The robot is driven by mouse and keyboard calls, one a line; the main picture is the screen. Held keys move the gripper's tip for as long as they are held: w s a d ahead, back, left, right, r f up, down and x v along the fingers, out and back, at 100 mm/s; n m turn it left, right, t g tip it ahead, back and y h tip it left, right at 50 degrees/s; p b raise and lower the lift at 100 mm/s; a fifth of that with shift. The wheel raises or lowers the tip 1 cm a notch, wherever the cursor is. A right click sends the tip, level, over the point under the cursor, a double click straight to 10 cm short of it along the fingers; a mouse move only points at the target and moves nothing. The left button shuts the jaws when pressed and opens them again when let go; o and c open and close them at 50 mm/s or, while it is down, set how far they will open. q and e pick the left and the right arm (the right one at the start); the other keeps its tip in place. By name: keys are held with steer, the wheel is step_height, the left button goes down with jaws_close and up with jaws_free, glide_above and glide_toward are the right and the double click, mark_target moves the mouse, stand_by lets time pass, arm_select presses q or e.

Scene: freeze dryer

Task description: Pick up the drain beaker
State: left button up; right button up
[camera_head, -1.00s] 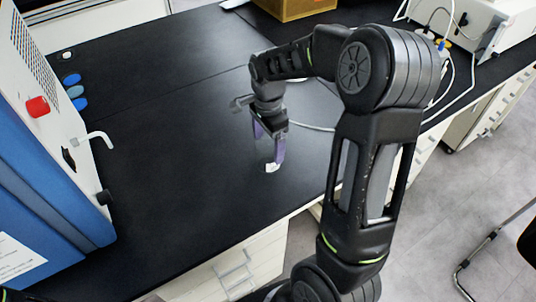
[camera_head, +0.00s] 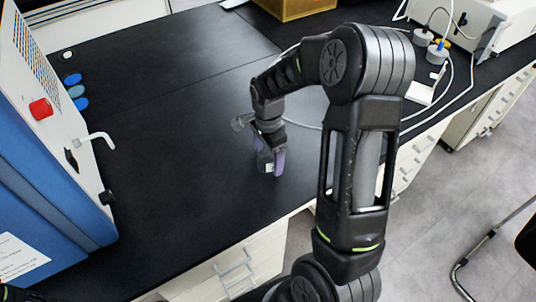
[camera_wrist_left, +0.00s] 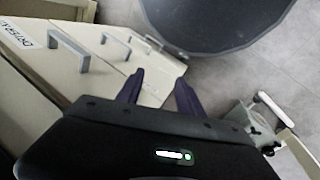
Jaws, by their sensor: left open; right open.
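The drain beaker (camera_head: 269,168) shows only as a small pale patch low between the fingers of my right gripper, on the black bench top. My right gripper (camera_head: 269,165) points down there with its purple fingers apart, one on each side of the patch. The fingers and wrist hide most of the beaker, and I cannot tell whether they touch it. My left gripper (camera_wrist_left: 158,90) is open and empty in the left wrist view, in front of drawer fronts and floor.
A blue and white freeze dryer (camera_head: 40,150) with a drain spout (camera_head: 95,139) stands at the left. The black bench (camera_head: 170,110) between is clear. A cardboard box (camera_head: 290,8), white device (camera_head: 490,25) and cables lie behind. Drawers (camera_wrist_left: 60,85) and a dark round object (camera_wrist_left: 215,20) show in the left wrist view.

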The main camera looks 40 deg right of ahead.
steer(key=shift+c, duration=0.5)
steer(key=c, duration=1.4)
